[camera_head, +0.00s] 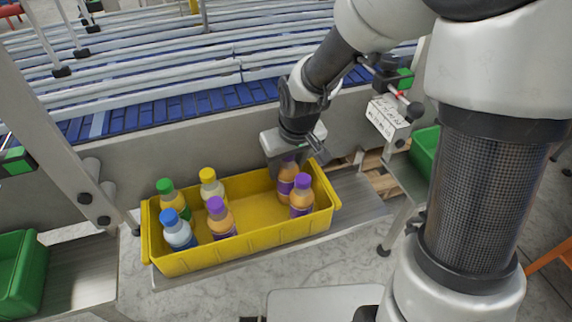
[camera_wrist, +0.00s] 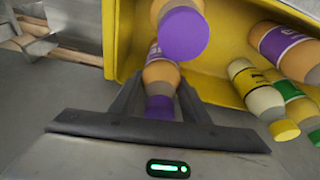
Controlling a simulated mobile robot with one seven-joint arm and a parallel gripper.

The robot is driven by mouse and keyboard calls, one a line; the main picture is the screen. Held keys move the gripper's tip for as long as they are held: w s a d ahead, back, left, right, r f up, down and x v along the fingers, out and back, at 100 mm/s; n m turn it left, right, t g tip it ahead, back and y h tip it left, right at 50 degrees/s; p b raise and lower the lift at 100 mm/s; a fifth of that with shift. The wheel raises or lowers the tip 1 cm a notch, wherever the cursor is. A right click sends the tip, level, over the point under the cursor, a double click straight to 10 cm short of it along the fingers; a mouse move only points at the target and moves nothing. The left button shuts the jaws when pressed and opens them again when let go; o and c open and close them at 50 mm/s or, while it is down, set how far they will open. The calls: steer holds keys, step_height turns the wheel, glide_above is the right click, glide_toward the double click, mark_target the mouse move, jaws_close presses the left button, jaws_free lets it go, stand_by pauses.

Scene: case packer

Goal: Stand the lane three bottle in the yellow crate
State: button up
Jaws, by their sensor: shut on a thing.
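The yellow crate (camera_head: 252,216) stands on a grey ledge in front of the conveyor. My gripper (camera_head: 293,160) is over its back right corner, shut on an orange bottle (camera_head: 286,188) with a purple cap. The held bottle (camera_wrist: 160,74) looks upright inside the crate; its base is hidden, so I cannot tell whether it touches the floor. In the wrist view my gripper (camera_wrist: 160,92) has one finger on each side of it, near the purple cap. No lane marking shows on the bottle.
Another purple-capped bottle (camera_head: 301,197) stands just in front of the held one. Blue-capped (camera_head: 179,232), green-capped (camera_head: 173,199), yellow-capped (camera_head: 211,187) and purple-capped (camera_head: 220,218) bottles stand at the crate's left end. The crate's middle is clear. Green bins (camera_head: 20,268) flank it.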

steer(key=shift+f, duration=0.15)
steer(key=o, duration=1.3)
steer(key=shift+c, duration=0.2)
steer(key=shift+r, duration=0.75)
steer(key=p+v, duration=0.1)
steer(key=v, duration=1)
steer(key=shift+s, duration=0.15)
